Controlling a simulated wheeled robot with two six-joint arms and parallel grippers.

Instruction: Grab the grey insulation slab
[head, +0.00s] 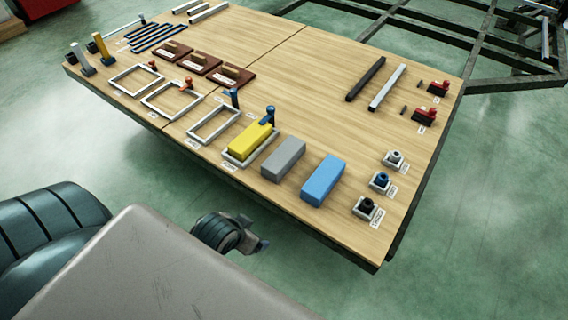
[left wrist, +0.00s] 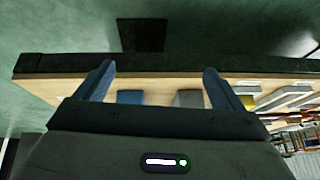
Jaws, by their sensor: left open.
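The grey insulation slab (head: 283,158) lies flat on the wooden deck near its front edge, between a yellow slab (head: 250,140) and a blue slab (head: 323,179). In the left wrist view the grey slab (left wrist: 189,98) shows beyond my fingers, partly hidden by the gripper body. My left gripper (head: 262,245) is off the deck's front edge, apart from the slab. In the left wrist view its two fingers (left wrist: 156,85) are spread with nothing between them. My right gripper is not in view.
The yellow slab sits in a white frame (head: 232,160); empty frames (head: 213,124) stand farther left. Small blocks with knobs (head: 380,181) stand to the right of the blue slab. Two bars (head: 387,87) lie behind. The deck's middle (head: 290,85) is clear.

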